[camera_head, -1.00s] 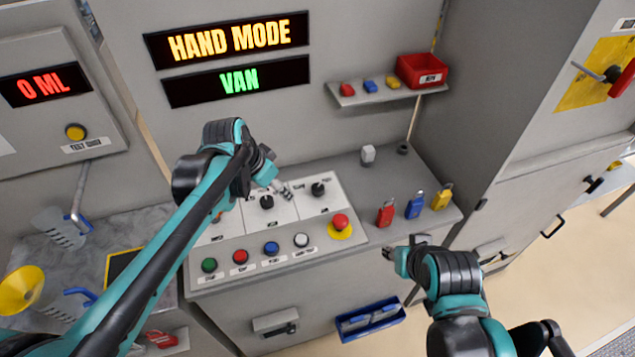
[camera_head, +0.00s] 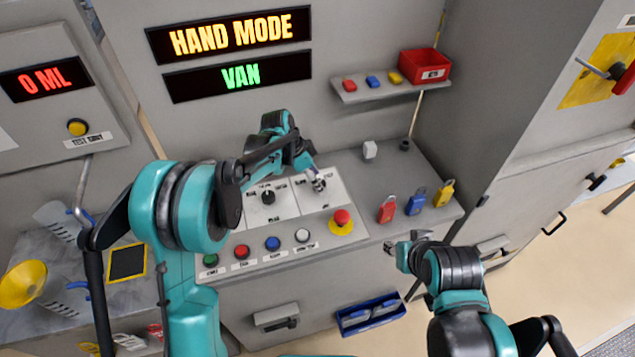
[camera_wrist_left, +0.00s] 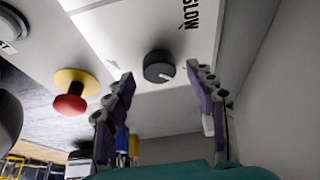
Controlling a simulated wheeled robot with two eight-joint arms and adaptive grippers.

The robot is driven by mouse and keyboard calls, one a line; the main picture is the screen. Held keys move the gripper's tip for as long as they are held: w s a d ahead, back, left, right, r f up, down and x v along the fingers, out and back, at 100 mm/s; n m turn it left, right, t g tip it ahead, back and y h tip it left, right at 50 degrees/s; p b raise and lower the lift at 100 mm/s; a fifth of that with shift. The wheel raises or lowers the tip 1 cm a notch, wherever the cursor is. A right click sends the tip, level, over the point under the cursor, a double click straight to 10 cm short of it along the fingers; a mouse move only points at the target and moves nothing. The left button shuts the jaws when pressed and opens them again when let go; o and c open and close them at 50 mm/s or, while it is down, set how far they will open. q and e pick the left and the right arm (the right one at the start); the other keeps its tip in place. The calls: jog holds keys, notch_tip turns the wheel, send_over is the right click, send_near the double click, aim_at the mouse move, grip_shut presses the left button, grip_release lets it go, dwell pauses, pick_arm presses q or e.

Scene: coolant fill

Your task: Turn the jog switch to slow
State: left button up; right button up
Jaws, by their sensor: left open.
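The jog switch is a round black knob (camera_wrist_left: 158,66) on a pale panel in the left wrist view. Its white mark points to the lower right. The word SLOW (camera_wrist_left: 190,12) is printed sideways above and right of it. My left gripper (camera_wrist_left: 160,73) is open, with one fingertip on each side of the knob in that view; I cannot tell whether they touch it. In the head view my left gripper (camera_head: 318,184) is over the right section of the control panel and largely hides the knob. My right gripper (camera_head: 396,250) hangs in front of the console, away from the knob; its jaw opening is unclear.
A red mushroom button (camera_head: 342,217) on a yellow base is just in front of the left gripper. A second black knob (camera_head: 268,197) is to its left. Several coloured buttons line the front, and padlocks (camera_head: 416,203) stand on the right. The displays read HAND MODE (camera_head: 240,32) and VAN.

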pick_arm(q)
jog(key=shift+d+f, duration=0.25)
jog(key=shift+f, duration=0.35)
jog(key=c, duration=1.2)
jog(key=shift+o, duration=0.2)
